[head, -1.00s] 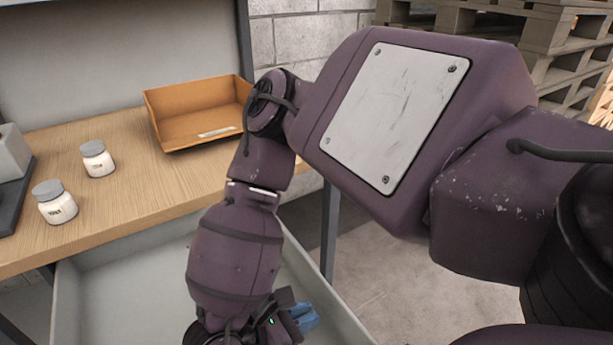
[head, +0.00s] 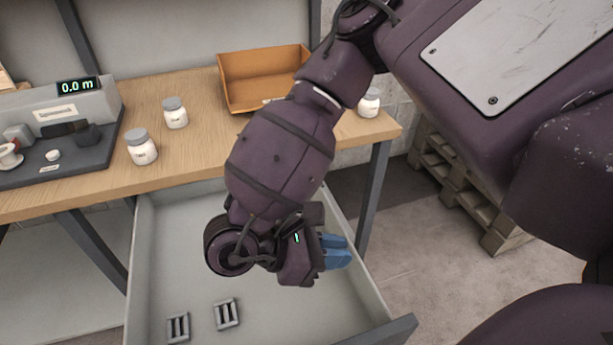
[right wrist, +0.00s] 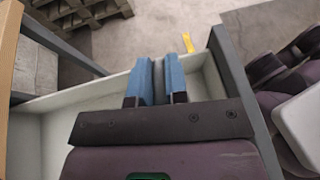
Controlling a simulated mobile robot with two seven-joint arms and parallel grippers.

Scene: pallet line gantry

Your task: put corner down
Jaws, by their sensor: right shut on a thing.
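My right gripper (head: 336,252) is over the open grey drawer (head: 352,318), near its right side, with its blue fingers pointing right. It also shows in the right wrist view (right wrist: 157,84), where the fingers are close together. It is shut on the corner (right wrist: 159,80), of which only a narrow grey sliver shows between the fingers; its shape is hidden. Two small dark grey slotted pieces, one left (head: 177,328) and one right (head: 226,313), lie apart on the drawer floor; I cannot tell what they are. My left gripper is not in view.
The wooden bench (head: 205,165) above the drawer holds an orange tray (head: 262,82), several white jars including one near the front edge (head: 141,148), and a grey device with a display (head: 78,86). Pallets (head: 462,190) stand at right. The drawer's middle is clear.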

